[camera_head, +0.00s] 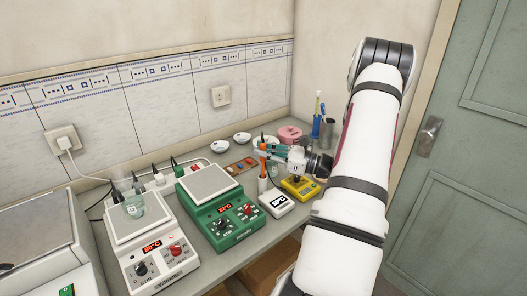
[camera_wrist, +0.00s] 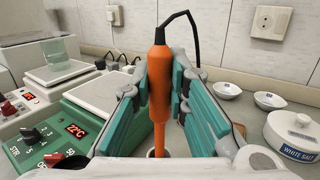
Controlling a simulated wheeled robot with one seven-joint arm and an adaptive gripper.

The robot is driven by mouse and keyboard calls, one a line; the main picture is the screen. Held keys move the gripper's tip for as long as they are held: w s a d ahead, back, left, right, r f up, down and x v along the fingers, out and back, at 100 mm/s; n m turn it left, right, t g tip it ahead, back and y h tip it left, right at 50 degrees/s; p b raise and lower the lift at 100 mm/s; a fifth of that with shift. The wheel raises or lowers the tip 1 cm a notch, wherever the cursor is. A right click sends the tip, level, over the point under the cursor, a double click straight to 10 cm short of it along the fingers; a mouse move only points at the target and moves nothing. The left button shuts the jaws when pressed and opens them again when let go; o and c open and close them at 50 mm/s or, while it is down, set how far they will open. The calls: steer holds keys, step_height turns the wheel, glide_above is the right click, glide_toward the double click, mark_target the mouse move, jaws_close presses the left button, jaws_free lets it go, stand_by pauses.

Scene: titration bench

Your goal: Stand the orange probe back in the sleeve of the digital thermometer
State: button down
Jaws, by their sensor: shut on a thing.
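The orange probe (camera_head: 263,149) is upright in my gripper (camera_head: 268,150), above the bench. In the wrist view the orange probe (camera_wrist: 158,82) stands between the teal finger pads of my gripper (camera_wrist: 160,100), which is shut on its handle. A black cable leaves its top. The digital thermometer (camera_head: 277,203) is a white box with a display, near the bench's front edge. A pale upright sleeve (camera_head: 262,185) stands at its back left, below the probe. The probe's lower end is hard to make out; I cannot tell whether it is inside the sleeve.
A green hotplate stirrer (camera_head: 222,208) stands left of the thermometer, and a white one with a beaker (camera_head: 133,207) is further left. A yellow device (camera_head: 300,187) is close on the right. White bowls (camera_head: 242,137) and a pink-lidded jar (camera_head: 289,134) stand behind.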

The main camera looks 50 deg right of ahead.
mark_target(264, 162)
steer(key=shift+f, duration=0.15)
steer(key=shift+f+b, duration=0.9)
steer(key=shift+f, duration=0.8)
steer(key=c, duration=1.5)
jaws_free()
steer(key=v, duration=1.2)
steer(key=shift+r, duration=0.1)
steer(key=shift+w, duration=0.1)
